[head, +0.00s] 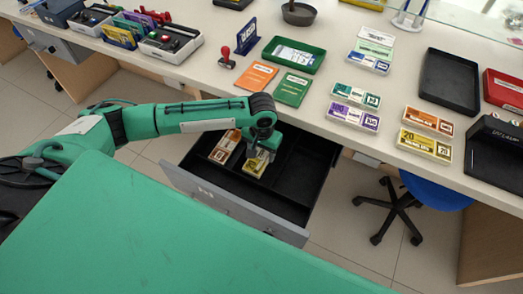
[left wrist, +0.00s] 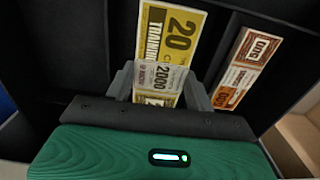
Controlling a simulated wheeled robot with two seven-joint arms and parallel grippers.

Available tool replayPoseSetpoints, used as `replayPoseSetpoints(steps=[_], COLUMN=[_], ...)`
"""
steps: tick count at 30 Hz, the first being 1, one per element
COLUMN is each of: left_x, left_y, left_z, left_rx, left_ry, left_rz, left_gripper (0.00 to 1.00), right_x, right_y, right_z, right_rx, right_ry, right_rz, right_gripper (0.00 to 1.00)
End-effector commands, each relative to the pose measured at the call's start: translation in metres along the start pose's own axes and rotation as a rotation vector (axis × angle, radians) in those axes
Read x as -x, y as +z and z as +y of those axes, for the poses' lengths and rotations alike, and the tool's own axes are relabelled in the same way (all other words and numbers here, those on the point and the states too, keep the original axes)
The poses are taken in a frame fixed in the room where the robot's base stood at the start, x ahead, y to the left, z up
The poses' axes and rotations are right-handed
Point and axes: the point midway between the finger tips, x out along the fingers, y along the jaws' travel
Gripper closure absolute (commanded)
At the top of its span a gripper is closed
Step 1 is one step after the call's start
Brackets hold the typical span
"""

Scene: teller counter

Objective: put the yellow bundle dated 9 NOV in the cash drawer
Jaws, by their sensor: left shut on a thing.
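My left gripper (head: 262,147) reaches down into the open cash drawer (head: 238,208) and is shut on a yellow bundle (head: 256,164). In the left wrist view the yellow bundle (left wrist: 172,35) shows a large 20 and a paper band reading 2000; the band's small date print is too small to read. The gripper's fingers (left wrist: 158,82) stand on either side of the band. The bundle is inside a drawer compartment; I cannot tell whether it touches the floor. Another yellow bundle (head: 425,145) marked 20 lies on the counter at right. My right gripper is not in view.
An orange bundle (head: 225,147) lies in the drawer's left compartment, beside the held one. Purple (head: 353,117), green (head: 356,96) and orange (head: 428,121) bundles lie on the counter. The drawer's right part looks empty. A blue chair (head: 435,192) stands right of the drawer.

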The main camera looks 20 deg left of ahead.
Motion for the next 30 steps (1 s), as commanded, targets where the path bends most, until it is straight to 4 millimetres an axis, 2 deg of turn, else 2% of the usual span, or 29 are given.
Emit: replayPoseSetpoints(steps=[8,9,12,13,23,26,30], left_x=[0.000,0.000,0.000,0.000,0.003,0.013,0.041], left_y=[0.000,0.000,0.000,0.000,0.000,-0.001,-0.001], left_z=[0.000,0.000,0.000,0.000,0.000,0.000,0.000], left_rx=[0.000,0.000,0.000,0.000,0.000,-0.001,-0.001], left_ry=[0.000,0.000,0.000,0.000,0.000,0.001,0.002], left_rz=[0.000,0.000,0.000,0.000,0.000,0.002,0.003], left_gripper=[0.74,0.44,0.25,0.21,0.21,0.21,0.21], right_x=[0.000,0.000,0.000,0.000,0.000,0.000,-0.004], right_y=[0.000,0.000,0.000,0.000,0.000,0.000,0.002], right_z=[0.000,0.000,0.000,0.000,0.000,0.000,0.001], right_rx=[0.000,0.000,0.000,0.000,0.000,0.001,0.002], right_ry=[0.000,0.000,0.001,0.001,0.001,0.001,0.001], right_rz=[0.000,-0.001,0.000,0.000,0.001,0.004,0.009], right_gripper=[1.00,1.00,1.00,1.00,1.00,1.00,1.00])
